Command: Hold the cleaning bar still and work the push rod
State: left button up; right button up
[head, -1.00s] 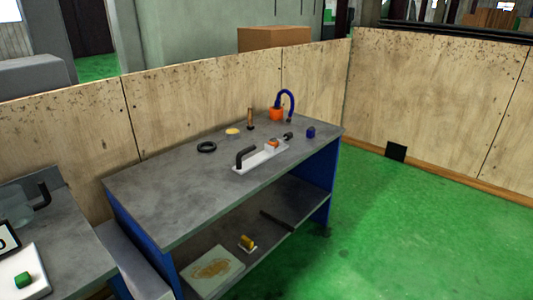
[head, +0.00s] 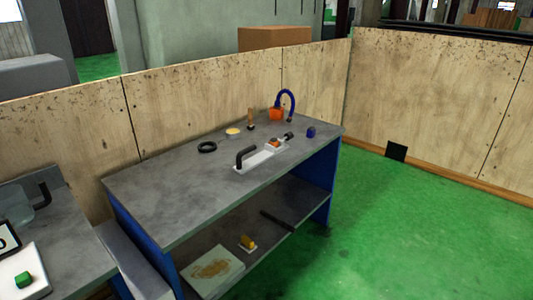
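A light grey bar-like fixture (head: 262,159) lies on the workbench's grey top, near its right front edge. A black curved handle (head: 245,154) rises at its left end. A small orange part (head: 274,143) sits near its right end, and a short black piece (head: 288,136) sticks out beyond that. I cannot tell for sure which piece is the cleaning bar and which is the push rod. Neither of my grippers is in view, and nothing touches the fixture.
The workbench (head: 160,195) also holds a black ring (head: 207,147), a yellow disc (head: 233,131), a brush-like item (head: 251,118), an orange pot (head: 276,114) with a blue hose, and a blue block (head: 311,132). Wooden panels (head: 190,100) stand behind. Green floor (head: 400,230) is clear at right.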

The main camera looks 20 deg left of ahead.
aim_at(289, 135)
jog(key=i+u, duration=0.1)
jog(key=u, duration=0.8)
jog(key=i+l+u, duration=0.6)
jog(key=l+u, duration=0.2)
jog(key=i+l+u, duration=0.25)
jog(key=l, duration=0.25)
jog(key=l+u, duration=0.25)
jog(key=i+l, duration=0.1)
jog(key=l, duration=0.45)
jog(key=i+l, duration=0.15)
jog(key=l, duration=0.35)
jog(key=i+l+u, duration=0.1)
jog(key=l, duration=0.45)
jog(key=i+l, duration=0.1)
jog(key=l, duration=0.45)
jog(key=i+l, duration=0.1)
jog(key=l, duration=0.4)
